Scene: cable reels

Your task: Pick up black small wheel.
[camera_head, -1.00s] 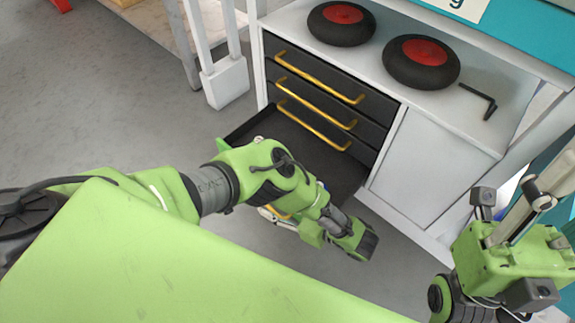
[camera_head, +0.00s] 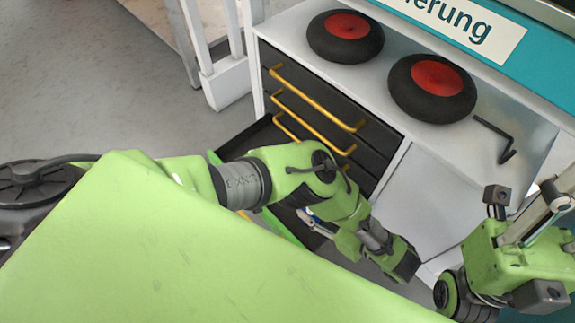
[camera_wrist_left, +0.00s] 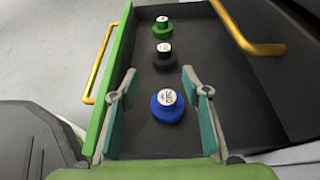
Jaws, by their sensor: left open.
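In the left wrist view, a small black wheel (camera_wrist_left: 163,56) with a white labelled top sits in the open dark drawer, between a small blue wheel (camera_wrist_left: 167,107) nearer me and a small green one (camera_wrist_left: 162,28) farther off. My left gripper (camera_wrist_left: 158,74) is open and empty. Its fingers frame the blue wheel in the picture, and the black wheel shows beyond the fingertips.
The open drawer (camera_head: 235,143) belongs to a cabinet with yellow handles (camera_head: 315,95). Two large black wheels with red hubs (camera_head: 346,36) (camera_head: 432,88) and a hex key (camera_head: 497,138) lie on top. The drawer's green wall (camera_wrist_left: 112,70) stands close to my left gripper.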

